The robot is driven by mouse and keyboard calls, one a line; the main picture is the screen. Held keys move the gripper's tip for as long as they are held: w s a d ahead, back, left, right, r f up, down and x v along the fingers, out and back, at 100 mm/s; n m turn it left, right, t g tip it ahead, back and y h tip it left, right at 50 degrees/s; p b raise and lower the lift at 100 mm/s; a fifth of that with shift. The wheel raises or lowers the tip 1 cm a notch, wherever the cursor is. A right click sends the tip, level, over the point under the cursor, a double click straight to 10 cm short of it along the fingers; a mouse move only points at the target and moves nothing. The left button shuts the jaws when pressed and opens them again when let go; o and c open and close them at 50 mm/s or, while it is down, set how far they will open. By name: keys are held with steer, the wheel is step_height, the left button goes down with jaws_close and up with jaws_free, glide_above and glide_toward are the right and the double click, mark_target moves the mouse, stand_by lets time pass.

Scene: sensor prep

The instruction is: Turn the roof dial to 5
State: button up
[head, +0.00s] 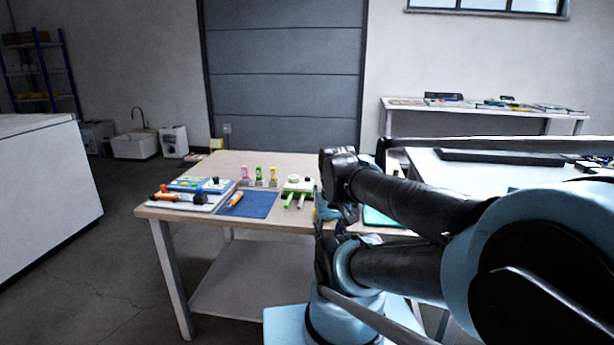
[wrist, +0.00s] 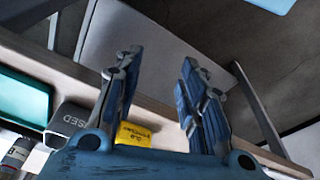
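I cannot pick out a dial for certain in either view. In the head view, a blue and white device (head: 200,184) with dark and orange parts lies at the table's left end. Its small parts are too small to read. My gripper (wrist: 160,64) is open and empty in the wrist view, its two blue fingers apart over the table's front edge. In the head view, my arm hides much of the gripper, which is right of the device and apart from it.
A blue mat (head: 249,205) with an orange tool (head: 236,198) lies on the wooden table (head: 290,160). Pink, green and yellow items stand behind it. The wrist view shows a teal tray (wrist: 22,98), a grey box marked "USED" (wrist: 72,122) and a yellow labelled object (wrist: 134,134).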

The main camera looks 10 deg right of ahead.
steer(key=w+r+n, duration=0.3)
steer(key=w+r, duration=0.1)
steer(key=r, duration=0.3)
step_height(320, 180, up, 15)
steer(key=n+g, duration=0.2)
steer(key=n, duration=1.5)
glide_above(308, 179)
steer(key=w, duration=0.1)
step_height(308, 179, down, 17)
steer(key=shift+r, duration=0.15)
jaws_close()
